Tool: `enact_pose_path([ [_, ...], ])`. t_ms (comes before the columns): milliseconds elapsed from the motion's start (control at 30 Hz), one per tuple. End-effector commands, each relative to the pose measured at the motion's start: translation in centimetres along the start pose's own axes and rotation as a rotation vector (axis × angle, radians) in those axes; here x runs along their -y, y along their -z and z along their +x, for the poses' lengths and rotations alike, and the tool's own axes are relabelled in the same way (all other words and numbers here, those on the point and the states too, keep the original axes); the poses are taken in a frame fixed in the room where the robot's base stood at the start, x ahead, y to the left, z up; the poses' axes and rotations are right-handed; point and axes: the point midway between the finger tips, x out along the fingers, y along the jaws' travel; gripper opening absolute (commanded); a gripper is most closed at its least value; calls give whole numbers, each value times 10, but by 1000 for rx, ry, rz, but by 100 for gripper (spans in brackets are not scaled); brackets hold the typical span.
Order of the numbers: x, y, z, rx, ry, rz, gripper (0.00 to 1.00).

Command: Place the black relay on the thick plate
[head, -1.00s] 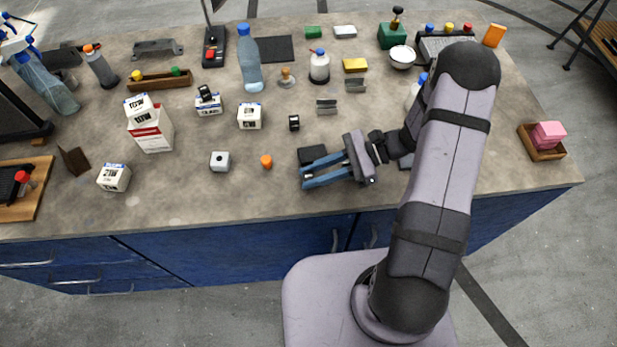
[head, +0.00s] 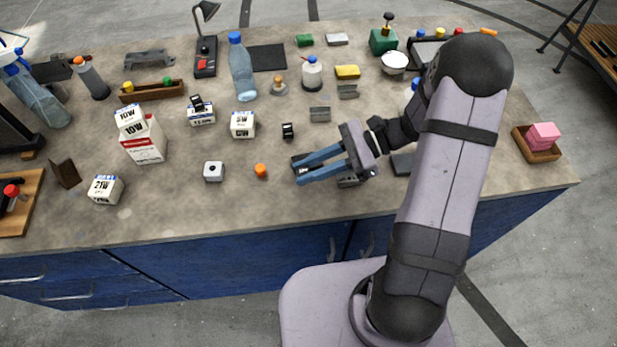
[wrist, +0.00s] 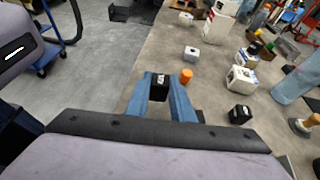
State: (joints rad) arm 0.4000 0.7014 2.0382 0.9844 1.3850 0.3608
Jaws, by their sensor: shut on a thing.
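My gripper (head: 297,171) reaches left over the front middle of the bench. In the wrist view its blue fingers (wrist: 160,77) are shut on a small black cube-shaped relay (wrist: 159,92). In the head view the fingers mostly hide the relay. A dark flat plate (head: 402,164) lies on the bench right of the gripper, beside my arm. Another dark patch lies under or behind the fingers, largely covered. I cannot tell which of these is the thick plate.
An orange cap (head: 261,170) and a white cube (head: 213,171) stand left of the fingertips. Another black block (head: 288,130) stands behind them. A grey metal bracket (head: 349,181) lies by the gripper. The bench front-left of the fingers is clear.

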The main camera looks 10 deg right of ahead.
Motion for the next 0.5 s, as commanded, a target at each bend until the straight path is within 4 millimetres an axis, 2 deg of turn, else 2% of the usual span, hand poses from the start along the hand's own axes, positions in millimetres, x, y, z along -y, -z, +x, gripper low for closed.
enact_pose_path([
  [200,0,-25,-11,-1,0,-4,0],
  [500,0,-39,-16,1,-1,0,0],
])
